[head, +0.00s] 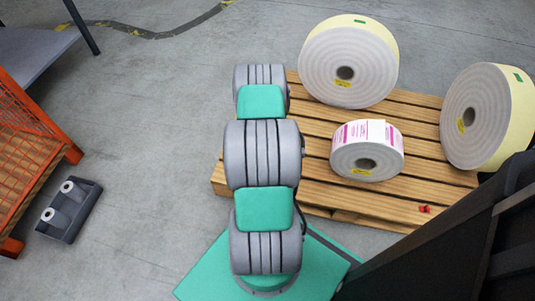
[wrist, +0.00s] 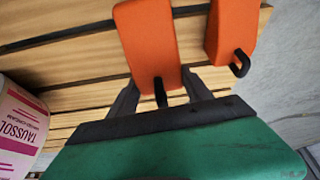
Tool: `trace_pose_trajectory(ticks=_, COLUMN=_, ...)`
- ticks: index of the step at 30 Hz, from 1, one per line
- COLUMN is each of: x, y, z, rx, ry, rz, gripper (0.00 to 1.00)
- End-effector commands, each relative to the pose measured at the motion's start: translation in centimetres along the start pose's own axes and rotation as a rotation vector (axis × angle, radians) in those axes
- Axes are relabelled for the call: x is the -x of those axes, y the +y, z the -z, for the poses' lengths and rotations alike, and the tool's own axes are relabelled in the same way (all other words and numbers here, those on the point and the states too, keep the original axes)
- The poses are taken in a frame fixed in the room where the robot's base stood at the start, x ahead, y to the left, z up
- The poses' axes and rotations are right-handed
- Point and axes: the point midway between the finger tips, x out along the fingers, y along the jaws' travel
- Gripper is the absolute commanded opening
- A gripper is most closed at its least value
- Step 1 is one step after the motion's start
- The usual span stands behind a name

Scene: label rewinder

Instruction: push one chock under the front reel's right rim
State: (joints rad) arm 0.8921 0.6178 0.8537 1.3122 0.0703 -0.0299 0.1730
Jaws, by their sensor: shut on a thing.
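An orange chock (wrist: 147,42) with a black handle loop at its near end sits between the two dark fingers of my gripper (wrist: 159,80). My gripper is shut on this chock, low over the pallet slats. A second orange chock (wrist: 232,28), with a black hook-shaped handle, lies to the right, near the pallet's edge. The front reel (head: 367,160), white with pink print, is on the pallet. Part of it shows at the wrist view's left edge (wrist: 22,125), apart from the held chock.
The wooden pallet (head: 312,172) also carries two large pale reels, at the back (head: 330,68) and at the right (head: 468,105). A small red object (head: 424,209) lies near its front. An orange mesh crate (head: 28,150) and a dark grey block (head: 68,210) are at the left.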

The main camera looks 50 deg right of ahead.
Motion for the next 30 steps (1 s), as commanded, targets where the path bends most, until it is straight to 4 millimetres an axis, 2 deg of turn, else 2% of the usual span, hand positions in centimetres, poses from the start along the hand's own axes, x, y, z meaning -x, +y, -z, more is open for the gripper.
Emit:
trace_pose_trajectory(ticks=5, x=-2.7, y=-0.1, z=0.6, rx=0.0, ry=0.001, rz=0.0, gripper=0.0)
trace_pose_trajectory(ticks=8, x=-4.3, y=-0.1, z=-0.4, rx=0.0, ry=-0.002, rz=0.0, gripper=0.0)
trace_pose_trajectory(ticks=20, x=-4.8, y=-0.1, z=-0.6, rx=0.0, ry=0.0, rz=0.0, gripper=0.0)
trace_pose_trajectory(ticks=21, x=-4.7, y=-0.1, z=-0.6, rx=0.0, ry=-0.001, rz=0.0, gripper=0.61)
trace_pose_trajectory(ticks=28, x=-4.6, y=-0.1, z=-0.6, rx=0.0, ry=-0.001, rz=0.0, gripper=0.8)
trace_pose_trajectory(ticks=30, x=-4.6, y=-0.1, z=-0.6, rx=0.0, ry=-0.001, rz=0.0, gripper=0.8)
